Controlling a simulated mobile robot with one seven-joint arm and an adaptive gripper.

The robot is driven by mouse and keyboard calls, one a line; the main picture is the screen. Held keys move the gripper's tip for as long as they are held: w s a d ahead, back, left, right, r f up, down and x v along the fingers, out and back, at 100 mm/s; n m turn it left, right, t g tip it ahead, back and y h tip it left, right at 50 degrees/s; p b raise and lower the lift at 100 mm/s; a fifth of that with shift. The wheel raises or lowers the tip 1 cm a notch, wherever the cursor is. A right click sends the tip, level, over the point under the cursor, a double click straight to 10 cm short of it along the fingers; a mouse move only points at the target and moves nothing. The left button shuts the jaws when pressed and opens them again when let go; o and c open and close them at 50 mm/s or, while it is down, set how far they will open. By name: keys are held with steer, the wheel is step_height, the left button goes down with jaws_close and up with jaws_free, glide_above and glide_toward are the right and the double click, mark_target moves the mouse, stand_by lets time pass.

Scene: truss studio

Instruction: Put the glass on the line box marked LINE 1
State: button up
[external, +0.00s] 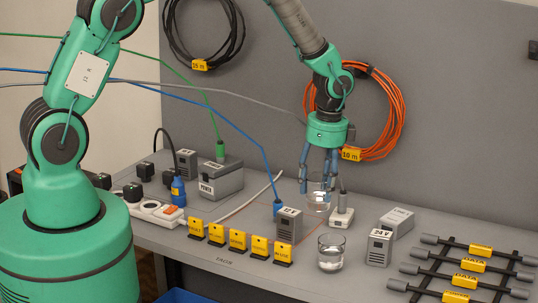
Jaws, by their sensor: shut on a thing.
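My gripper (318,180), with blue fingers, points down and is shut on a clear glass (318,203) over the back middle of the bench. I cannot tell whether that glass touches the bench top. A second clear glass (331,254) stands upright nearer the front edge, apart from my gripper. A light grey box (397,222) lies to the right with a label on top that seems to start with LINE; its number is too small to read. Its top looks bare.
A grey 24 V box (379,248) stands just in front of the labelled box. A white plug block (341,217) with a cable and a small grey box (288,226) are near the held glass. Yellow tags (237,240) line the front left; black cable racks (465,268) fill the right.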

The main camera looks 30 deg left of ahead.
steer(key=s+d+m+p, duration=0.1)
steer(key=d+m+p, duration=0.1)
steer(key=d, duration=0.4)
steer(key=shift+m, duration=0.5)
steer(key=shift+f, duration=0.1)
steer(key=p, duration=0.2)
glide_above(384, 218)
steer(key=shift+a+f, duration=0.1)
steer(key=shift+f, duration=0.65)
steer(key=shift+f+p, duration=0.6)
steer(key=shift+f, duration=1.15)
steer(key=shift+f, duration=0.1)
